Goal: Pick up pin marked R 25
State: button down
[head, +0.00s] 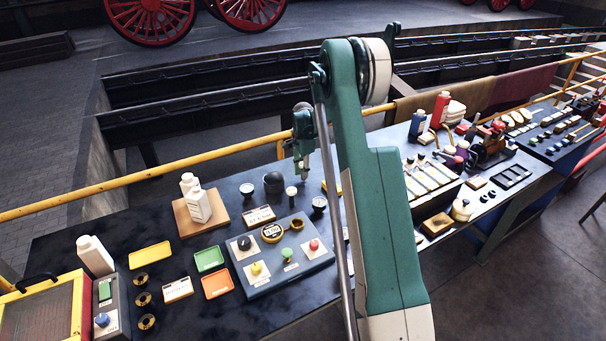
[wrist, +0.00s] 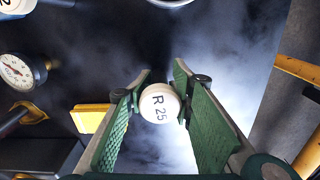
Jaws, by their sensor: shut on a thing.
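The pin marked R 25 (wrist: 159,103) shows its round cream-white end in the wrist view, with dark lettering. It sits between the two green finger pads of my gripper (wrist: 163,88), which is shut on it. The rest of the pin below its end is hidden. In the head view my gripper (head: 303,174) points down above the dark bench (head: 140,225), behind the control box. The pin cannot be made out there.
A black dome (head: 273,182) and small gauges (head: 319,204) stand near my gripper. The control box (head: 280,255) is in front, and white bottles (head: 198,205) are to the left. A yellow rail (head: 150,176) runs behind. The wrist view shows a gauge (wrist: 16,72) and a yellow block (wrist: 92,118).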

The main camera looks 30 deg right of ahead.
notch_tip(320, 180, up, 9)
jog(key=shift+r, duration=0.1)
dwell(0.4)
jog(key=shift+s, duration=0.1)
dwell(0.5)
